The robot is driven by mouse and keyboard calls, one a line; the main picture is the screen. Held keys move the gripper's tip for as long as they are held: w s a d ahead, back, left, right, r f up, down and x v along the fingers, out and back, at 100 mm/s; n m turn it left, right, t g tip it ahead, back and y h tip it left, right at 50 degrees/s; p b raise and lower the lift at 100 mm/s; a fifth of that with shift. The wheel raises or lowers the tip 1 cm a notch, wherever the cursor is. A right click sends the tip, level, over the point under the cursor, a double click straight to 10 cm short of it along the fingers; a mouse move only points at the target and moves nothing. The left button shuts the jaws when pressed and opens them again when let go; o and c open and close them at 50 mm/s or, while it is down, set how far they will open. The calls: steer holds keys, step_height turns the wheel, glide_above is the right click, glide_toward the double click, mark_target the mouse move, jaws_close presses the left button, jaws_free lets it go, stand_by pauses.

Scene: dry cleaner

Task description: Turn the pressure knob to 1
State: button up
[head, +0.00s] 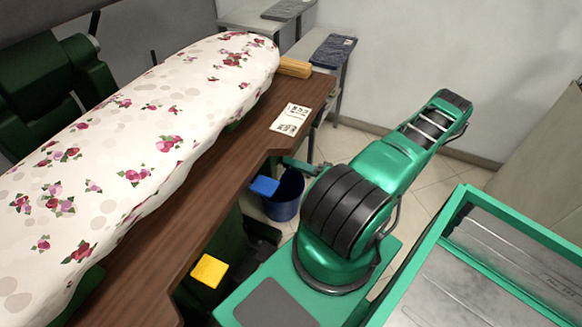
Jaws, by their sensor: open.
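I cannot make out the pressure knob in the head view. The pressing machine has a long padded board (130,140) with a white floral cover, running from lower left to upper centre. It sits on a brown wooden worktop (225,165). Dark green machine parts (45,80) stand behind the board at the left. A yellow pedal (209,271) and a blue pedal (264,186) show below the worktop's near edge. My green and black arm reaches up and right, away from the board. I cannot see my gripper.
Small grey tables (333,50) stand at the back wall. Tiled floor (345,145) shows free beyond the bucket.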

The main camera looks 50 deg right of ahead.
steer(key=v, duration=1)
steer(key=shift+s+d, duration=0.2)
steer(key=shift+s, duration=0.15)
